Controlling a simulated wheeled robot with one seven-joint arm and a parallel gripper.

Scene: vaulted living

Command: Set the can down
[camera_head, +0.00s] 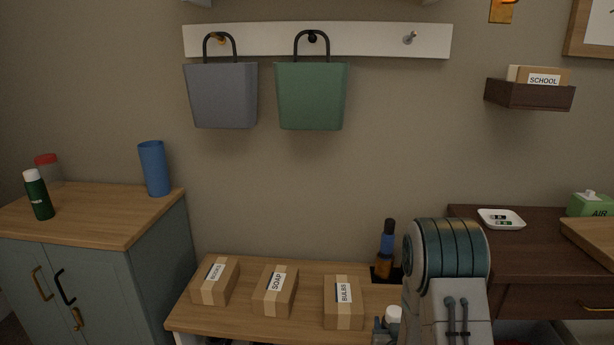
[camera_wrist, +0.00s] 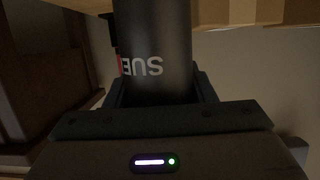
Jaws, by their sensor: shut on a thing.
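A dark can (camera_wrist: 155,45) with pale lettering, upside down in the wrist view, stands between the fingers of my gripper (camera_wrist: 160,92). The gripper is shut on it. In the head view my gripper (camera_head: 382,328) is at the bottom edge, by the front of the low wooden bench (camera_head: 225,322). A white rounded top (camera_head: 393,313) shows beside it, probably the can's cap. My arm and the frame edge hide the rest of the can there. I cannot tell whether its base touches anything.
Three labelled boxes stand on the bench: the left one (camera_head: 207,288), SOAP (camera_head: 268,302) and BULBS (camera_head: 343,315). A cabinet (camera_head: 105,240) is left, a dark desk (camera_head: 470,240) right. Bare bench lies between the boxes.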

